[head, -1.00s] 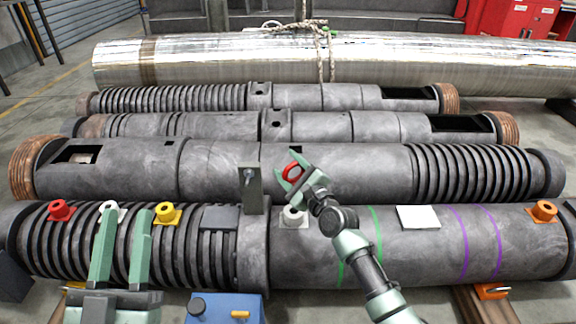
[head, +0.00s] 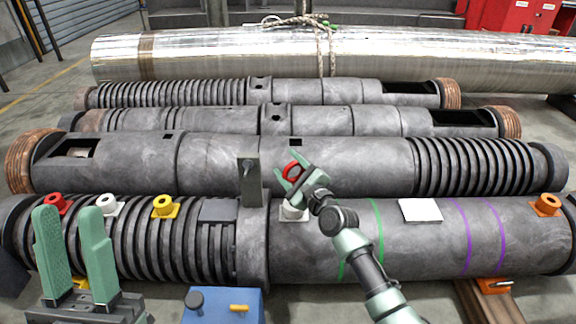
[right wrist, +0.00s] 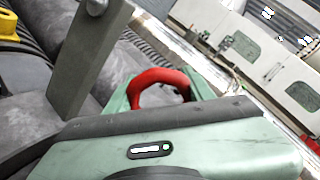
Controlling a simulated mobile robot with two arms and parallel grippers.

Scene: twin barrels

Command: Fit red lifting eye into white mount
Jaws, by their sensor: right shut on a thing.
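The red lifting eye (head: 291,171) is a ring held in my right gripper (head: 295,173), above the front barrel. In the right wrist view the red ring (right wrist: 160,78) shows between the green jaws, partly hidden by the gripper body. A white mount (head: 293,213) sits on the front barrel just below my right gripper, partly covered by it. The eye appears above that mount and apart from it. Another white mount (head: 107,206) sits further left on the ribbed part. My left gripper (head: 70,215) is open and empty in the left foreground.
A grey upright bracket (head: 249,185) stands just left of the held eye, also in the right wrist view (right wrist: 88,60). Red (head: 56,204), yellow (head: 164,206) and orange (head: 546,205) mounts sit on the barrel. A blue box (head: 222,306) stands in front.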

